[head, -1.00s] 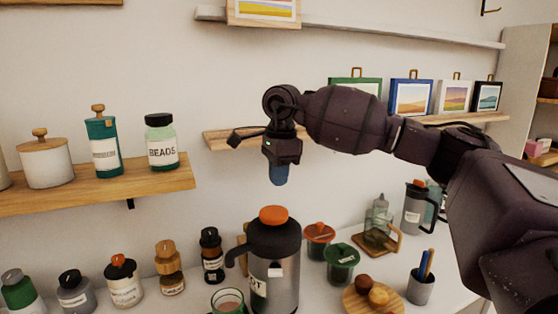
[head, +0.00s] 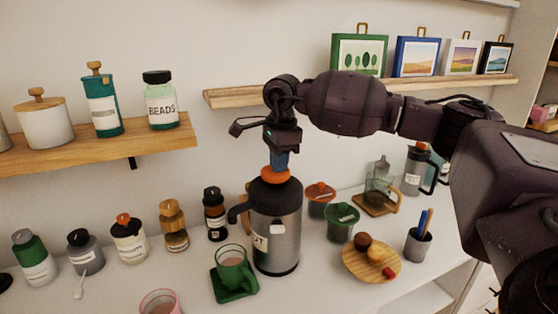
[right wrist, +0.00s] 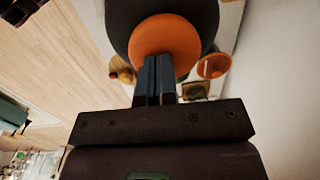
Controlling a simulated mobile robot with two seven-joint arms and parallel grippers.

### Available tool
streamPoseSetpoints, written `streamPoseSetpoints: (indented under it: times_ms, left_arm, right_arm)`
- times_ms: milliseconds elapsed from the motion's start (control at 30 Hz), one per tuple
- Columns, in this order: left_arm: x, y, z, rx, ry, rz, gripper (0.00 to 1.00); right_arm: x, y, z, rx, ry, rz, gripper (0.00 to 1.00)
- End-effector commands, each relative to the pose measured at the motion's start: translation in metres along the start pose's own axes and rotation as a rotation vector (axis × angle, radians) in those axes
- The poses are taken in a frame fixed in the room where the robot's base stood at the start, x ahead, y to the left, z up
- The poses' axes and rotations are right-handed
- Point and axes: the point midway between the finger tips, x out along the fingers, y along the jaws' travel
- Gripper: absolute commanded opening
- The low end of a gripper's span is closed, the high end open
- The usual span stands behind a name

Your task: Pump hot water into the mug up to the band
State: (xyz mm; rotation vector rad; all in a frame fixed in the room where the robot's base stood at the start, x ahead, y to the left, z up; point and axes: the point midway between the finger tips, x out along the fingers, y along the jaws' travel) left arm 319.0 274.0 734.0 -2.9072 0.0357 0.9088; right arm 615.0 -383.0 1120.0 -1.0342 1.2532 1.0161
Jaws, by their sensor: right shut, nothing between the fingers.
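The pump flask (head: 277,238), steel with a dark top, stands on the counter. Its dark spout points left, above the green-tinted mug (head: 231,266). The mug stands on a green coaster (head: 243,293) and has pinkish-brown content low inside; I cannot make out the band. My right gripper (head: 279,160) is shut and empty, pointing down with its blue fingertips at the flask's orange pump knob (head: 262,175). In the right wrist view the closed fingers (right wrist: 154,80) overlap the knob (right wrist: 165,35), apparently touching it. My left gripper is out of view.
A pink-rimmed cup (head: 160,303) is at the front. Lidded green (head: 341,223) and red (head: 319,199) pots, a wooden plate (head: 357,270) and a pen cup (head: 418,247) stand right of the flask.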

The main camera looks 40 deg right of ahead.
Motion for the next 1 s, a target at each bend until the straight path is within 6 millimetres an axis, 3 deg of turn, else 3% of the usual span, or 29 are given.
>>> streamPoseSetpoints:
  times_ms: [133, 1000]
  left_arm:
    - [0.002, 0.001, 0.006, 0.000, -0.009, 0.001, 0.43]
    - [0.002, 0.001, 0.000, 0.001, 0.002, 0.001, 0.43]
  right_arm:
    - [0.020, 0.001, 0.000, -0.001, 0.000, 0.006, 0.00]
    - [0.021, 0.003, 0.000, -0.002, 0.003, 0.013, 0.00]
